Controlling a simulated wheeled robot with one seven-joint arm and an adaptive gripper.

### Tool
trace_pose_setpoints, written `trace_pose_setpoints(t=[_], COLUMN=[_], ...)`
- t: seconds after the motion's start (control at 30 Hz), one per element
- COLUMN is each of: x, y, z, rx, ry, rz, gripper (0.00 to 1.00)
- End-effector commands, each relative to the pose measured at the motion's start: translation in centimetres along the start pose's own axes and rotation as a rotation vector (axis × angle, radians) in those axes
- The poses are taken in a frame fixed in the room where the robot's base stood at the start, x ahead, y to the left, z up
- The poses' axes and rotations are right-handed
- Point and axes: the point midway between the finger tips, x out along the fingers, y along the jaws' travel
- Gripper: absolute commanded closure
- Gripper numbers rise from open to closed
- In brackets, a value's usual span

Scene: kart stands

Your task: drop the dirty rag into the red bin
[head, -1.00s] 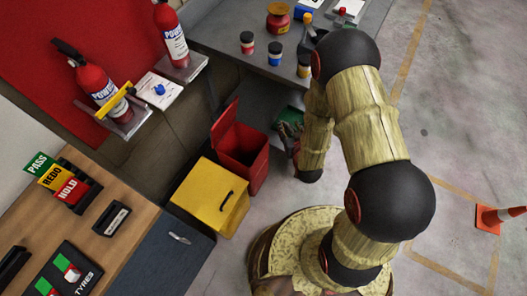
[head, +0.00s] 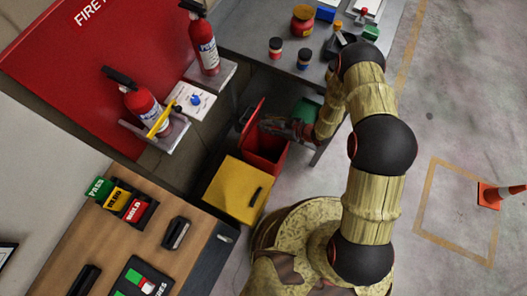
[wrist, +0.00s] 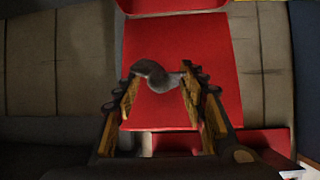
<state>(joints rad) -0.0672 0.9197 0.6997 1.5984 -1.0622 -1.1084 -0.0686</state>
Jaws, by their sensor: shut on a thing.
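The red bin (head: 266,160) stands on the floor between the yellow bin and the workbench, with its lid (head: 253,116) raised. My gripper (head: 270,124) reaches in from the right over the bin's open top. In the wrist view my gripper (wrist: 160,78) is shut on a small, limp grey rag (wrist: 153,74), held between the fingertips. The red lid (wrist: 180,50) fills the background behind it, and a red rim (wrist: 262,142) shows below. The rag cannot be made out clearly in the head view, and the inside of the bin is mostly hidden by my gripper.
A closed yellow bin (head: 236,190) with a black handle stands in front of the red bin. A green bin (head: 306,110) is partly hidden behind my arm. The workbench (head: 262,67) with several jars is behind.

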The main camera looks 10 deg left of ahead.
Motion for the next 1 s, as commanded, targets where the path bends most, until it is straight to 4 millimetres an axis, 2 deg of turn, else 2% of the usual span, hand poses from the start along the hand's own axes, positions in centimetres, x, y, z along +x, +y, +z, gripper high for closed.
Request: trace_pose_setpoints(t=[0.2, 0.37, 0.8, 1.0], x=[0.8, 1.2, 3.3, 3.5], y=[-1.2, -1.2, -1.1, -1.1], z=[0.6, 1.4, 5.4, 5.8], rx=[-0.043, -0.042, -0.041, -0.041], ry=[-0.001, -0.002, -0.001, -0.001], rz=[-0.063, -0.064, -0.062, -0.062], gripper=[0.8, 0.8, 0.8, 0.8])
